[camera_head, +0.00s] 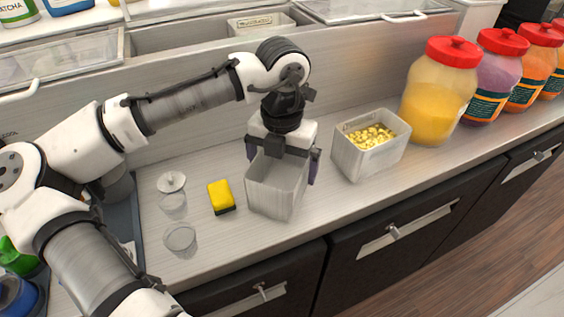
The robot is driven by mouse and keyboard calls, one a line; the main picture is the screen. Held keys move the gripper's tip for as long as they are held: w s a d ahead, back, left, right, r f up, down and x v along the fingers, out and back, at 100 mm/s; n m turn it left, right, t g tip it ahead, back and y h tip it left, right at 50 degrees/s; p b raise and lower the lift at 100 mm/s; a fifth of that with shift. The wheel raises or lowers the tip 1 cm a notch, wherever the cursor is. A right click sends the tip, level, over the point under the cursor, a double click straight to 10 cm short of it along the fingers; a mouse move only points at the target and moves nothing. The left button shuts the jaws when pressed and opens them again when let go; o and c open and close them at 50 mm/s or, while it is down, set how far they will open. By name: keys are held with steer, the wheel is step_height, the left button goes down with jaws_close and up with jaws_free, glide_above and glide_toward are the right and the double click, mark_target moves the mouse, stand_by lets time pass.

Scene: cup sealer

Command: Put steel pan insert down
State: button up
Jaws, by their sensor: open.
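The steel pan insert (272,196) is a grey, open-topped rectangular pan. It stands on the steel counter in the middle of the head view, near the front edge, and looks empty. My gripper (281,166) is directly above and around it, pointing down. Its fingers are apart, one by the pan's left side and one by its right side. Whether the fingers touch the pan walls is hard to tell.
A similar pan with yellow pieces (369,154) stands to the right. A yellow sponge (221,196), a clear cup (180,240) and a lidded glass container (172,193) are to the left. Large red-lidded jars (440,91) line the right. Counter (345,203) between the pans is clear.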

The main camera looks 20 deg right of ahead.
step_height(320, 180, up, 12)
steer(key=b, duration=0.1)
steer(key=shift+r, duration=0.15)
